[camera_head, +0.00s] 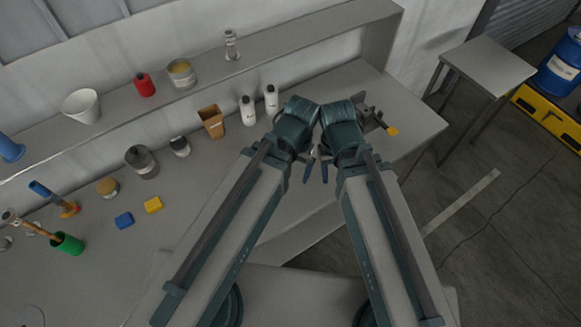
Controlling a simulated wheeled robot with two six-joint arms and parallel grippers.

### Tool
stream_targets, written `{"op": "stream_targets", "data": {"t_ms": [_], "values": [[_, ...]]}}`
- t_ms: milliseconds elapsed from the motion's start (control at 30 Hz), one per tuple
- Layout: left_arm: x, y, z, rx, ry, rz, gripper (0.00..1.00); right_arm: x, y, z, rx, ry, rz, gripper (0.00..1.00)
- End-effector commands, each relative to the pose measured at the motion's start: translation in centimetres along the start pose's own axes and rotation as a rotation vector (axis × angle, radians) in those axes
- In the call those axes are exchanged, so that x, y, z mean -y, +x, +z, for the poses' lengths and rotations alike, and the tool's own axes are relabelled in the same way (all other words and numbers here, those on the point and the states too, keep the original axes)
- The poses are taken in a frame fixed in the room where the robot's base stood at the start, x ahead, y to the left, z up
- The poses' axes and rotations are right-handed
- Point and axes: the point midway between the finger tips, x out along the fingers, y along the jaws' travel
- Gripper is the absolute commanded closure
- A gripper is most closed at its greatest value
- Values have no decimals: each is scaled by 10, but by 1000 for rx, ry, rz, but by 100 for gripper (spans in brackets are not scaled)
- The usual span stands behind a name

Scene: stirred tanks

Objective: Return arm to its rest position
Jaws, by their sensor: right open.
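My two arms reach up the middle of the view side by side, and their dark teal ends nearly touch above the bench (215,205). My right gripper (324,167) is small and partly hidden below the end of its arm; it is open, and I see nothing held in it. My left gripper (309,168) shows only as a small blue-tipped part close beside it. I cannot tell whether it is open or shut.
Two white bottles (248,110) and a brown box (211,121) stand left of the arm ends. A dark metal item (372,116) with a yellow part lies just right of them.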

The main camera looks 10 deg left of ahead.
Motion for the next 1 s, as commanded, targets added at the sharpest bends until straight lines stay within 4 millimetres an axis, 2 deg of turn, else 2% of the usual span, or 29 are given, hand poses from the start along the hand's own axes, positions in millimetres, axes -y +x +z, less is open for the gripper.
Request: {"op": "stream_targets", "data": {"t_ms": [167, 367, 800, 900, 1000], "values": [[0, 7, -1, -1, 1, -1, 0, 1, 7, 0, 0, -1, 0, 50], [-3, 39, -3, -2, 4, -2, 0, 4, 39, -2, -1, -3, 1, 50], [-14, 165, -11, -5, 19, -5, 0, 15, 165, -11, -3, -17, 3, 50], [-16, 190, -13, -5, 22, -6, 0, 17, 190, -12, -4, -21, 4, 50], [-17, 205, -14, -5, 25, -6, 0, 18, 205, -13, -4, -23, 5, 50]]}}
